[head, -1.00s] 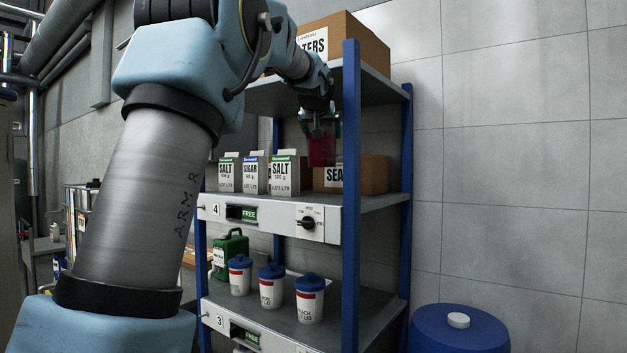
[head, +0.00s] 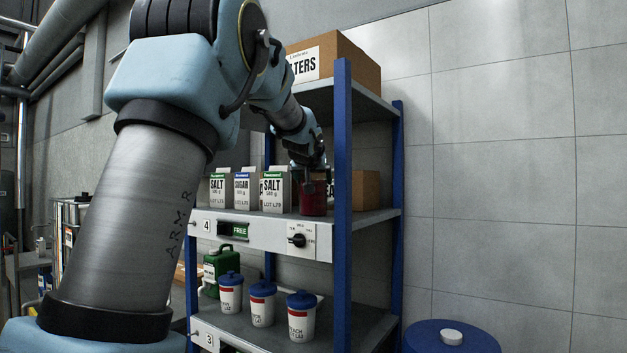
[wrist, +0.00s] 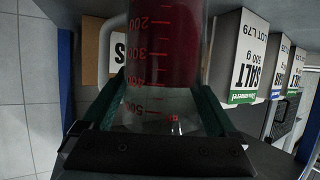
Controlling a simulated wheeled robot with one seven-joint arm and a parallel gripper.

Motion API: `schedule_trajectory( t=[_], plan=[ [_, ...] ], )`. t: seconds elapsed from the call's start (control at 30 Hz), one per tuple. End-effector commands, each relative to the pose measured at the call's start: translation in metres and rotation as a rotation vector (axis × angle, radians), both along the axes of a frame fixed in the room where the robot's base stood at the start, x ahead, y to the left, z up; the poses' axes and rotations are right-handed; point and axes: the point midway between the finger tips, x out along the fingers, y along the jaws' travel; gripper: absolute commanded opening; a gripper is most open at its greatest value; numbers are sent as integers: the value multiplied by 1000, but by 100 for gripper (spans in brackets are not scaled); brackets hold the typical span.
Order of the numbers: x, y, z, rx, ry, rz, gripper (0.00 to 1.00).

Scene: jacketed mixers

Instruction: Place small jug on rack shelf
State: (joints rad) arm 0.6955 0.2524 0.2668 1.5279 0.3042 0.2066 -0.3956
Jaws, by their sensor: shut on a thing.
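The small jug (head: 313,198) is dark red in the head view, on or just above the front of the shelf marked 4. In the wrist view the jug (wrist: 165,60) is clear, with red graduations and dark red contents. My gripper (head: 308,172) is above the jug in the head view, and in the wrist view its green-edged fingers (wrist: 165,110) are shut on the jug from both sides. The rack shelf (head: 262,230) has a white front with a green FREE display. I cannot tell whether the jug's base touches the shelf.
Salt and sugar cartons (head: 242,189) stand left of the jug. A cardboard box (head: 366,190) is behind it to the right. The blue rack post (head: 342,160) stands close on the right. White tubs (head: 263,304) with blue lids are on the shelf below.

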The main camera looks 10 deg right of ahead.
Motion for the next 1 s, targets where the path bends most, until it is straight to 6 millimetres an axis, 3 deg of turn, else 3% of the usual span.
schedule_trajectory(
  t=[0.07, 0.1, 0.47, 1.0],
  plan=[
    [0, 0, -1, -3, -3, -1, 0],
    [0, 0, -2, 0, 0, 0, 98],
    [-1, 0, 3, 0, 0, 0, 100],
    [-88, 31, 37, -3, -2, -1, 100]
  ],
)
